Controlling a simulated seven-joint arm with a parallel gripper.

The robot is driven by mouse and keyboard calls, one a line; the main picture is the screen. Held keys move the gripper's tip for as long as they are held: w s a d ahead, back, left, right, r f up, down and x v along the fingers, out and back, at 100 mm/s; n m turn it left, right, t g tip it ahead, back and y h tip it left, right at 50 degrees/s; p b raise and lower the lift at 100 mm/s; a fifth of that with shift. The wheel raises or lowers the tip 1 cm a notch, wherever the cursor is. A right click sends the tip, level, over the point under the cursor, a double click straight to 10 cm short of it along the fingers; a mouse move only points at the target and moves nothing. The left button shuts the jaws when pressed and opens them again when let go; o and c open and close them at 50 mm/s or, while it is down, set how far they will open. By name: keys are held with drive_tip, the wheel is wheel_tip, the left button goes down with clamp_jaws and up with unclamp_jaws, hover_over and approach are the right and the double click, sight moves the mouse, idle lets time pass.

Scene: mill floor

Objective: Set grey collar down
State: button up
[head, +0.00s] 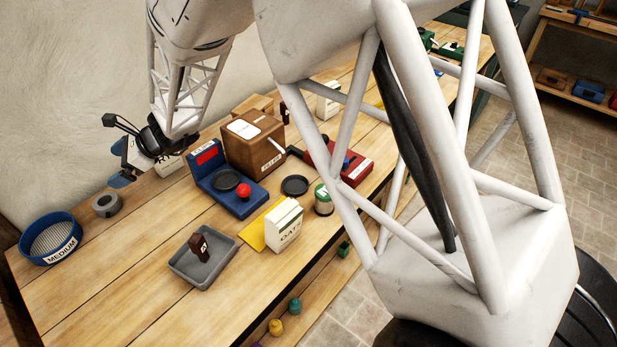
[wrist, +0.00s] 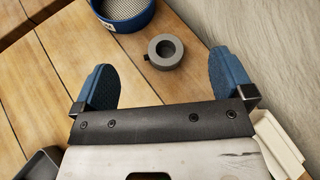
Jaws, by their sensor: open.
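The grey collar (head: 106,204) lies flat on the wooden table near the wall, with its hole facing up and a small dark knob on its side. It also shows in the wrist view (wrist: 154,55), beyond and between my fingertips. My gripper (head: 124,164) is open, with its two blue finger pads (wrist: 165,84) apart and nothing between them. In the head view it is to the right of the collar, over the back of the table. The collar rests clear of both fingers.
A blue sieve marked MEDIUM (head: 51,238) stands left of the collar. A grey tray (head: 183,271) holds a dark brown object. A blue scale (head: 216,195), a wooden box (head: 240,158) and an OATS carton (head: 283,228) stand to the right. The table's front left is bare.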

drive_tip(key=s+d+r+n+t+h, duration=0.1)
drive_tip(key=s+d+r+n+h, duration=0.2)
drive_tip(key=d, duration=0.7)
drive_tip(key=s+d+r+n, duration=0.2)
drive_tip(key=d+r, duration=0.3)
drive_tip(key=d, duration=0.5)
drive_tip(key=s+d+r+n+t+h, duration=0.1)
drive_tip(key=s+d+r+n+h, duration=0.2)
drive_tip(key=d, duration=0.7)
drive_tip(key=s+d+n+t+h, duration=0.1)
drive_tip(key=s+d+n+h, duration=0.1)
drive_tip(key=s+d, duration=0.4)
drive_tip(key=s+d+r+n+h, duration=0.1)
drive_tip(key=s+d, duration=0.5)
drive_tip(key=d, duration=0.7)
drive_tip(key=s+d+r+n+t+h, duration=0.1)
drive_tip(key=s+d+n+h, duration=0.2)
drive_tip(key=s+d, duration=0.3)
drive_tip(key=d, duration=0.4)
drive_tip(key=shift+s+r+t+h, duration=0.2)
drive_tip(key=shift+s+t+h, duration=0.1)
drive_tip(key=shift+h, duration=0.1)
drive_tip(key=shift+w, duration=0.1)
